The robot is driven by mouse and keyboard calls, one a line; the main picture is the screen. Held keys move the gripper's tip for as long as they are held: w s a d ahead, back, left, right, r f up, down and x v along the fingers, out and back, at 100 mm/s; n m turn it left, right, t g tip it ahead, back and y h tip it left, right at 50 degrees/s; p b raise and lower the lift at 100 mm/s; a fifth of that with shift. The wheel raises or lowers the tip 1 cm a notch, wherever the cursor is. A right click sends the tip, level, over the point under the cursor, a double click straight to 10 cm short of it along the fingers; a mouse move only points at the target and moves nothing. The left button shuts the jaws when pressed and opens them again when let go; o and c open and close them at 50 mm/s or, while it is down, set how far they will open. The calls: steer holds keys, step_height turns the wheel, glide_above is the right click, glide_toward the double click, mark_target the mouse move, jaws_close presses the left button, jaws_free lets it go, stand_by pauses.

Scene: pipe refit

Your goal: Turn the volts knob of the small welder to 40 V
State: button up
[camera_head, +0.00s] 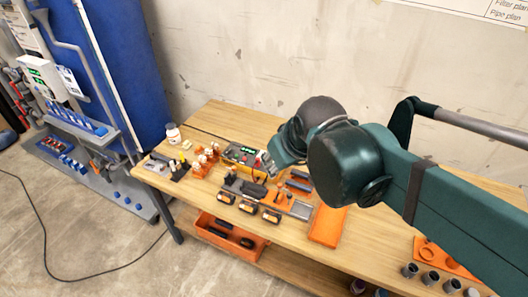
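The small welder appears to be the yellow and dark box with lit green digits (241,155) standing on the workbench (222,118). The digits are too small to read. Its volts knob cannot be made out; the right side of the box is partly covered by my arm. My gripper (268,165) is at the end of the dark green arm, right beside the box's right end in the picture. Its fingers are small and mostly hidden, so I cannot tell whether they touch the box or are open.
Several orange-and-white parts (205,158) stand left of the welder. Several black battery-like blocks (248,205) and an orange tray (328,226) lie in front. A white jar (173,133) stands at the back left. Grey cups (430,278) stand at the front right.

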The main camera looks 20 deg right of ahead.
steer(key=w+d+n+g, duration=0.1)
steer(key=w+n, duration=0.3)
steer(key=w, duration=0.5)
steer(key=n+g+p, duration=0.2)
steer(key=n+g, duration=0.3)
steer(key=n, duration=0.5)
glide_above(264, 153)
steer(key=f, duration=2.1)
steer(key=shift+s+a+f, duration=0.1)
steer(key=shift+s, duration=0.1)
steer(key=shift+w+f+n, duration=0.15)
steer(key=shift+f+n, duration=0.25)
steer(key=shift+f, duration=0.05)
steer(key=shift+f, duration=0.1)
steer(key=shift+f, duration=3.8)
steer(key=c, duration=0.9)
